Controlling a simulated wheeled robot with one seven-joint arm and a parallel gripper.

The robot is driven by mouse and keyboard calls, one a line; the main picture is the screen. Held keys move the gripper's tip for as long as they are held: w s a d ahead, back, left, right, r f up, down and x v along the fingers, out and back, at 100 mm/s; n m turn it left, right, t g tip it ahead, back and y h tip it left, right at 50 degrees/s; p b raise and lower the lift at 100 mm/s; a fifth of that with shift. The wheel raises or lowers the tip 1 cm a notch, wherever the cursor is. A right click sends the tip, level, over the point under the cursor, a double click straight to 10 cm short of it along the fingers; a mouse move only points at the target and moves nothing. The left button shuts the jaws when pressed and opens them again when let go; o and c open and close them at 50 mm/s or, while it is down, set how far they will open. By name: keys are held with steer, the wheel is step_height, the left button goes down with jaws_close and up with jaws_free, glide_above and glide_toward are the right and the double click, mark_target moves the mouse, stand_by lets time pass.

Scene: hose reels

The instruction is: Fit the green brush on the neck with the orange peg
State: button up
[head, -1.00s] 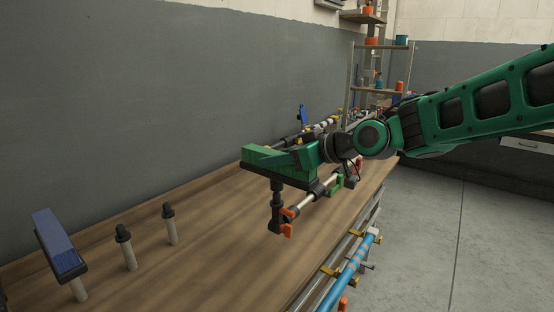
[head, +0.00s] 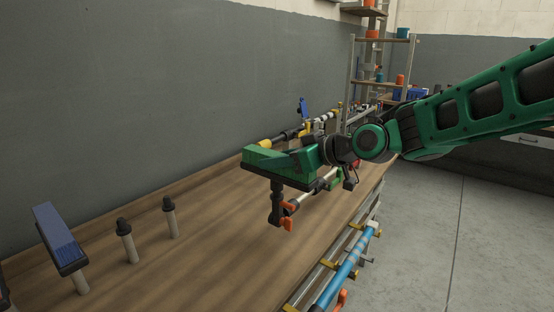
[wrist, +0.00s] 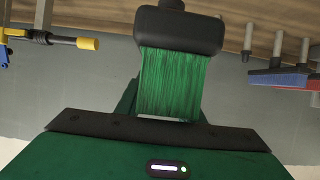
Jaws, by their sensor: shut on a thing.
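The green brush (head: 262,158) is held in the air over the workbench. It has green bristles and a black head, and a black stem with a socket hangs below it. My gripper (wrist: 165,122) is shut on its bristle end, and the black head (wrist: 180,30) shows clear of the jaws in the wrist view. Orange parts (head: 287,224) show right beside the stem's lower end, in front of a silver tube (head: 318,187) with a green clamp. I cannot tell whether the stem touches them. Which part is the peg is too small to tell.
Two bare posts with black tops (head: 127,241) (head: 170,218) stand at the left, beside a post bearing a blue brush (head: 60,238). A yellow-ended tube (head: 268,142) lies behind the green brush. A blue tube (head: 345,268) runs along the bench's front edge.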

steer(key=shift+f, duration=1)
steer(key=o, duration=1.3)
steer(key=shift+o, duration=0.2)
steer(key=v, duration=1)
steer(key=shift+s+d+r, duration=0.1)
steer(key=shift+s+d, duration=0.15)
steer(key=shift+d, duration=0.05)
